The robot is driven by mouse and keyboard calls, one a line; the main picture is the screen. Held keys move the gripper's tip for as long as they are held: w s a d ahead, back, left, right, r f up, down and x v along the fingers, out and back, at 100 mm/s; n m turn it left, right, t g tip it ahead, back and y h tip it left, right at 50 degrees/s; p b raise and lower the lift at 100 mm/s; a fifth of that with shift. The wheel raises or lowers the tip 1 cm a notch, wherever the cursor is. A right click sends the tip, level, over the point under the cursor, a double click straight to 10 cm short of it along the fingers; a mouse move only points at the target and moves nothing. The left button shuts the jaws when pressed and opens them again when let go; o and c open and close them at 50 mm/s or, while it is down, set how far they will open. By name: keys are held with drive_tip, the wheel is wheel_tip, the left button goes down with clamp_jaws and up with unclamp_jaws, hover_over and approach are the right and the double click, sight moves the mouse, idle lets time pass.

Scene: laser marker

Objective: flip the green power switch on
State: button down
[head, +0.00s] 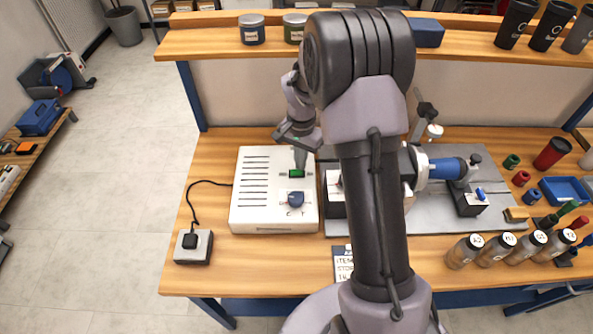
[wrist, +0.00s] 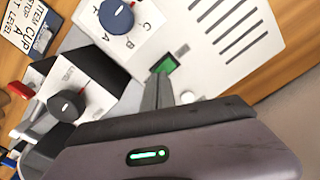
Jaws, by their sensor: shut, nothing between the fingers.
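The green power switch (head: 296,174) is set in the top of a white control box (head: 250,215), just above a blue knob (head: 296,199). In the wrist view the switch (wrist: 166,64) shows as a small green rectangle just beyond my fingertips. My gripper (head: 300,166) points down over the box, right at the far edge of the switch. Its fingers (wrist: 158,86) are shut together and hold nothing. I cannot tell whether the fingertips touch the switch, and its tilt is too small to read.
The blue knob also shows in the wrist view (wrist: 117,16). A black knob (wrist: 66,105) is on a neighbouring unit. A grey plate with a blue cylinder (head: 447,168) lies right of the box. A cable runs to a socket block (head: 194,247) at left. Several bottles stand front right.

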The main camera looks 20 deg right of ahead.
drive_tip(key=shift+f+b, duration=0.7)
drive_tip(key=shift+f, duration=0.2)
idle(0.4)
wheel_tip(320, 180, up, 7)
drive_tip(key=p, duration=0.5)
drive_tip(key=shift+r, duration=0.1)
drive_tip(key=s+a+r+n+t+b, duration=0.1)
drive_tip(key=s+a+r, duration=0.2)
drive_tip(key=r, duration=0.3)
drive_tip(key=s+a+r+n+t+b, duration=0.1)
drive_tip(key=s+a+r, duration=0.25)
drive_tip(key=r, duration=0.35)
drive_tip(key=s+a+r+n+t+y+b, duration=0.1)
drive_tip(key=s+a, duration=0.3)
drive_tip(key=s, duration=0.5)
drive_tip(key=s+a+r+n+t+y+b, duration=0.1)
drive_tip(key=s+a+r+n+t, duration=0.1)
drive_tip(key=s, duration=0.7)
drive_tip(key=shift+s+a+r+n+t, duration=0.4)
drive_tip(key=shift+a+r+n, duration=0.2)
drive_tip(key=shift+a, duration=0.25)
